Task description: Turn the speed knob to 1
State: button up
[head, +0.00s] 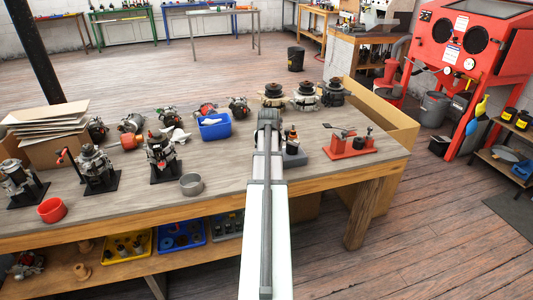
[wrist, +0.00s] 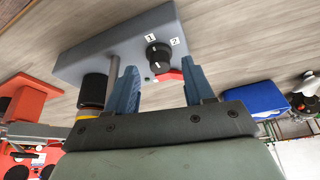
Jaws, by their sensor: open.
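The speed knob (wrist: 158,57) is a round black dial with a white mark, on a grey control box (wrist: 105,58). White labels 1 and 2 are printed beside it on the face. A small red part (wrist: 169,76) shows next to the knob. My gripper (wrist: 160,65) is open in the wrist view, its two blue fingers on either side of the knob, with nothing clasped between them. Whether a finger touches the knob cannot be told. In the head view the box (head: 296,158) is on the workbench just right of my arm, and the knob is hidden.
The bench (head: 230,175) carries a blue bin (head: 215,130), a red stand (head: 350,148), a grey ring (head: 191,184) and several alternators. In the wrist view a black cylinder (wrist: 94,89) stands by the box, left of my fingers. Bare bench top lies left of my arm.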

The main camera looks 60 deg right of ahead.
jog(key=v, duration=1.2)
jog(key=shift+a, duration=0.15)
